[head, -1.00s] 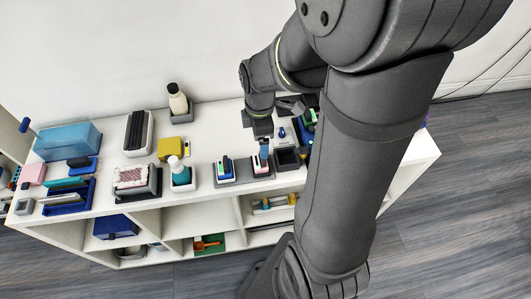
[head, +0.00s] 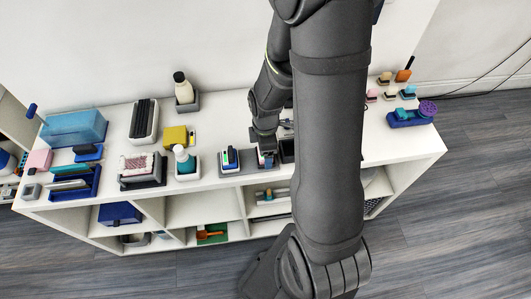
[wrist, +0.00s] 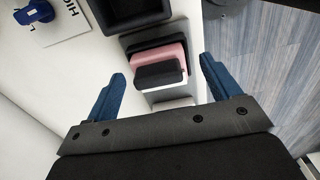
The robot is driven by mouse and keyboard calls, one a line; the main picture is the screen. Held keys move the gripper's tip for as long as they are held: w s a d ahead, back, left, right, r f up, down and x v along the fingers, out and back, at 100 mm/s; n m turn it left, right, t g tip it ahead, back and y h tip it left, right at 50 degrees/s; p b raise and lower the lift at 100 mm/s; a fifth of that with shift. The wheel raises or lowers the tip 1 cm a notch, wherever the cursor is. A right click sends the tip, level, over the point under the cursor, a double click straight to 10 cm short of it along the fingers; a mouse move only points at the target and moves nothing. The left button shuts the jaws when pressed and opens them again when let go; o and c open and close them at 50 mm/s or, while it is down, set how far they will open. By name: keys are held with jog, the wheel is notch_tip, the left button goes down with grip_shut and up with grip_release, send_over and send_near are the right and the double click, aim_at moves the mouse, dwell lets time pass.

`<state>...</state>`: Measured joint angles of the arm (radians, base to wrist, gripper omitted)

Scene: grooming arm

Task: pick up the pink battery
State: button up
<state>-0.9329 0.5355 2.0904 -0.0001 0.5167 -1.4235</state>
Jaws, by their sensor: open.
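In the wrist view the pink battery (wrist: 157,53) shows as a pink block with a black part on its near side. My gripper (wrist: 163,70) is open, with one blue finger to the left of the battery and one to the right. Gaps show on both sides, so neither finger seems to touch it. In the head view my gripper (head: 266,158) is low over the front of the white shelf top, and it and my arm hide most of the battery there.
A black open tray (wrist: 125,14) lies just beyond the battery. To the left in the head view stand a holder with a blue-and-white item (head: 230,157), a teal bottle (head: 185,162) and a yellow block (head: 175,136). The wooden floor (wrist: 270,50) lies past the shelf edge.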

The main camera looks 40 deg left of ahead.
jog(key=c, duration=1.1)
jog(key=shift+c, duration=0.3)
jog(key=shift+r, duration=0.1)
jog(key=shift+r, duration=0.5)
jog(key=r, duration=0.3)
jog(key=shift+w+d+r, duration=0.2)
jog(key=shift+d, duration=0.1)
jog(key=w+d+r, duration=0.4)
jog(key=d+r, duration=0.2)
jog(key=d, duration=0.4)
jog(key=w+a, duration=0.3)
jog(key=w, duration=0.7)
jog(key=w+a+f, duration=0.1)
jog(key=w+a, duration=0.3)
jog(key=w, duration=0.5)
jog(key=w+a, duration=0.4)
jog(key=w, duration=0.6)
jog(key=shift+w+a+f, duration=0.15)
jog(key=shift+w+f, duration=0.15)
